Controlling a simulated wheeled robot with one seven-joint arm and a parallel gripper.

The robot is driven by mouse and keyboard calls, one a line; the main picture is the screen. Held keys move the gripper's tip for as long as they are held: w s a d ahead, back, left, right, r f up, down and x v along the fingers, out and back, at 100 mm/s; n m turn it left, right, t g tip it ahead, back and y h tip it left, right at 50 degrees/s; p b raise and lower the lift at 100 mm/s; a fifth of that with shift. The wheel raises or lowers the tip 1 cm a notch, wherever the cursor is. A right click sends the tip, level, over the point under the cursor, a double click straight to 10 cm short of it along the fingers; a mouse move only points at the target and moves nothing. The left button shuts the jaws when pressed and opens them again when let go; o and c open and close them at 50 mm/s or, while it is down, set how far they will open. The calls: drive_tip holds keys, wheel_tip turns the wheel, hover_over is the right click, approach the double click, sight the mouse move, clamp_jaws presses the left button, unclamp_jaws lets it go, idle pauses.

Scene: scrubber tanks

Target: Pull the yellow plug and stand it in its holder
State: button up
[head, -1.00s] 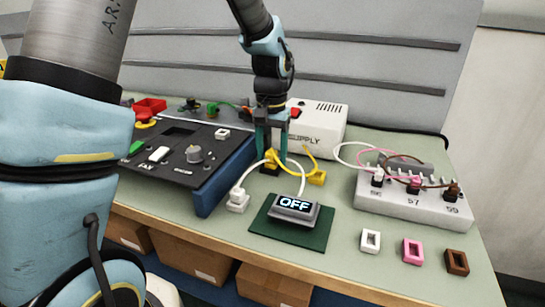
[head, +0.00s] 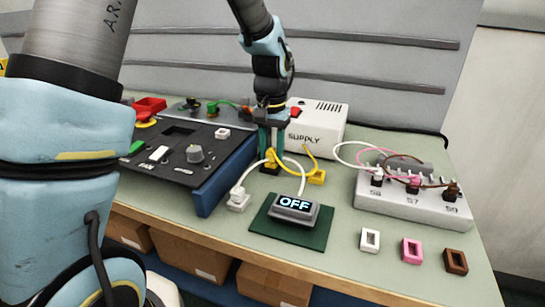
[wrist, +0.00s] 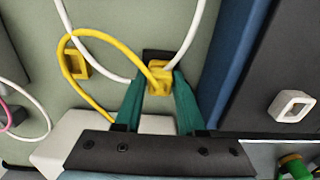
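The yellow plug (head: 270,157) is between the fingers of my gripper (head: 271,152), low over the bench in front of the supply box. In the wrist view, the plug (wrist: 160,80) has a teal finger close against each side, and my gripper (wrist: 160,76) looks shut on it. A black block (wrist: 157,55) shows at the plug's far end; the plug looks seated in it, though the contact is partly hidden. The yellow holder (head: 316,177), a hollow block, stands empty to the right and also shows in the wrist view (wrist: 76,66). A yellow cord loops from the plug past the holder.
The white supply box (head: 318,128) stands behind. A black control panel (head: 180,155) is at left. A display reading OFF (head: 296,208) sits in front. A grey strip (head: 415,206) with three plugs is at right, with white, pink and brown holders before it.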

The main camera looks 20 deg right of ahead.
sight(272, 151)
clamp_jaws()
idle(0.9)
drive_tip(key=o, duration=1)
unclamp_jaws()
drive_tip(key=shift+o, duration=0.2)
wheel_tip(272, 151, up, 11)
drive_tip(key=b, duration=0.1)
drive_tip(key=shift+f, duration=0.1)
